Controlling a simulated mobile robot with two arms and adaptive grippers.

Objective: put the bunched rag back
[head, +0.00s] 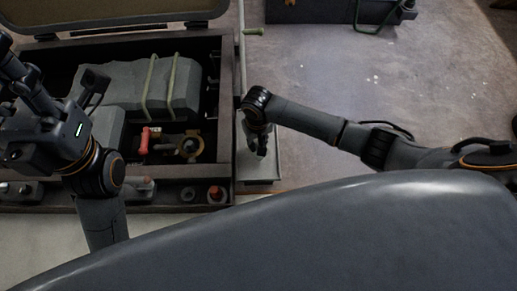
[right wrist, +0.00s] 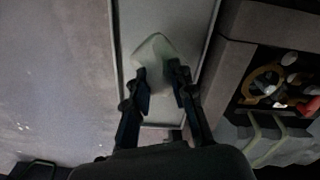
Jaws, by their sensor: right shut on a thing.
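The bunched rag (right wrist: 153,50) is a small pale grey-white bundle between the fingertips of my right gripper (right wrist: 158,74) in the right wrist view. My right gripper is shut on it, over a narrow grey tray (right wrist: 166,14). I cannot tell whether the rag touches the tray floor. In the head view my right gripper (head: 257,146) points down over the tray (head: 259,173), just right of the open case; the rag is not distinguishable there. My left gripper (head: 45,120) is above the left part of the case, and its fingers are unclear.
The open dark case (head: 226,110) holds a grey strapped block (head: 125,86), a red item (head: 145,140) and a brass-coloured ring part (head: 190,146). A dark box (head: 335,10) stands at the back. The worktop right of the tray is mostly clear. A dark curved surface (head: 300,240) fills the foreground.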

